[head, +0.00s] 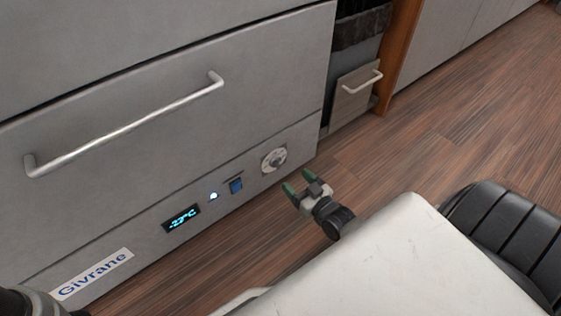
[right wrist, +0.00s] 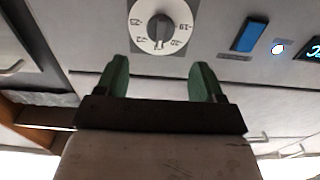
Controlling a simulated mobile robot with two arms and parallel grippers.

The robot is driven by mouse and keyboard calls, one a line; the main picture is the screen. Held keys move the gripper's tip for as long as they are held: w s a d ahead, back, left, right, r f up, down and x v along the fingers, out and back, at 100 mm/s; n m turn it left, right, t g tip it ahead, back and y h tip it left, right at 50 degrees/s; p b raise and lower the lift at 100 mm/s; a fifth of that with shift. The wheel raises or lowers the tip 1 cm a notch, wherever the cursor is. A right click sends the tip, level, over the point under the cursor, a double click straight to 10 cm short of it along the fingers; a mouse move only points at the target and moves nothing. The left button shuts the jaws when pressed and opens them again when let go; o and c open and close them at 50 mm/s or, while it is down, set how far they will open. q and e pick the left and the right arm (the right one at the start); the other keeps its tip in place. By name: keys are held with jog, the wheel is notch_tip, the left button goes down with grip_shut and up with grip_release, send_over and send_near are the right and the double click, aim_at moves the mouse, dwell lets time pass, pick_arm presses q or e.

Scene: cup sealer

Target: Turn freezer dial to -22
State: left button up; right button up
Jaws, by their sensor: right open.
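The freezer dial (head: 274,159) is a round white disc with a dark grey knob, low on the right part of the grey freezer front. In the right wrist view the dial (right wrist: 160,25) appears upside down with small printed numbers; its exact setting is hard to read. The display (head: 181,218) glows blue and seems to read about -23°C. My right gripper (head: 298,181) has green fingertips, is open and empty, and is a short way in front of the dial, apart from it. The right wrist view shows its fingers (right wrist: 160,68) spread below the dial. My left gripper is out of view.
A blue switch (head: 236,186) and a lit white button (head: 213,196) sit between dial and display. A long drawer handle (head: 125,125) juts out above. A black chair (head: 510,235) stands at right. The wooden floor (head: 430,150) beyond my right gripper is clear.

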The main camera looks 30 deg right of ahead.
aim_at(279, 165)
jog(key=w+b, duration=0.1)
jog(key=w, duration=0.1)
jog(key=w+b, duration=0.1)
jog(key=w, duration=0.1)
jog(key=w+b, duration=0.1)
jog(key=w, duration=0.1)
jog(key=shift+w+a+f, duration=0.15)
jog(key=shift+a+f, duration=0.1)
jog(key=shift+w+r+b, duration=0.15)
jog(key=shift+w+b, duration=0.3)
jog(key=shift+w, duration=0.3)
jog(key=shift+a, duration=0.1)
jog(key=shift+c, duration=0.3)
jog(key=c, duration=0.8)
jog(key=shift+r, duration=0.1)
